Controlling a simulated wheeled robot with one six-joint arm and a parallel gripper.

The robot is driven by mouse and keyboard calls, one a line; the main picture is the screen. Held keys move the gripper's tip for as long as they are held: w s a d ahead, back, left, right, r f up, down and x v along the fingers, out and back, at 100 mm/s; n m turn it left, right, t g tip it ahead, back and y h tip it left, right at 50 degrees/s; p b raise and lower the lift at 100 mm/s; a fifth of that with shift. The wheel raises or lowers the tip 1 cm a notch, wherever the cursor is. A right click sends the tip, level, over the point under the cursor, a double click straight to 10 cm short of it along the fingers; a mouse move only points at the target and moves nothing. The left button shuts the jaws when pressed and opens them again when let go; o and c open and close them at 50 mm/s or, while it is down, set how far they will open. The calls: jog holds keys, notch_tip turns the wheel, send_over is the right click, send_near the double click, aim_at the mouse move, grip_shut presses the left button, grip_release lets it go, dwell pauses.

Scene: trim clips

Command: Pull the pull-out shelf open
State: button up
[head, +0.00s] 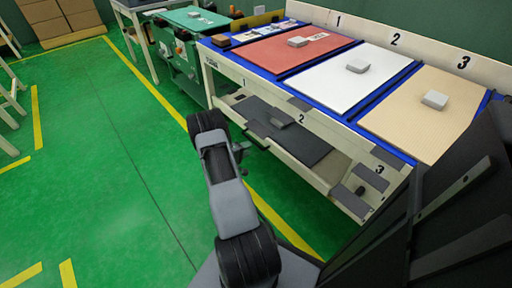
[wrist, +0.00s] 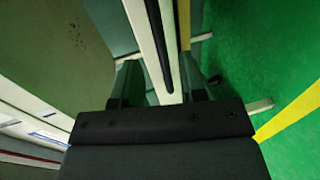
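The pull-out shelf (head: 308,148) is a dark grey panel under the workbench in the head view, with a small grey block (head: 281,118) on it. Its front edge lies along the bench's cream lower rail. My gripper (head: 241,150) is low in front of the bench near the shelf's left end, partly hidden by my wrist. In the wrist view my gripper (wrist: 162,88) has its two fingers wide apart. A cream bar (wrist: 143,35) and a thin dark bar (wrist: 158,45) run between or beyond them; I cannot tell whether either touches a finger.
The workbench top carries a red panel (head: 290,52), a white panel (head: 340,82) and a tan panel (head: 415,120), each with a grey block. A green cart (head: 180,55) stands at the left end. Green floor (head: 90,160) in front is clear, with yellow lines.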

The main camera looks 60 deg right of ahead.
aim_at(256, 144)
jog(key=shift+b+x, duration=0.6)
jog(key=shift+x, duration=2.6)
jog(key=shift+c, duration=0.5)
grip_shut()
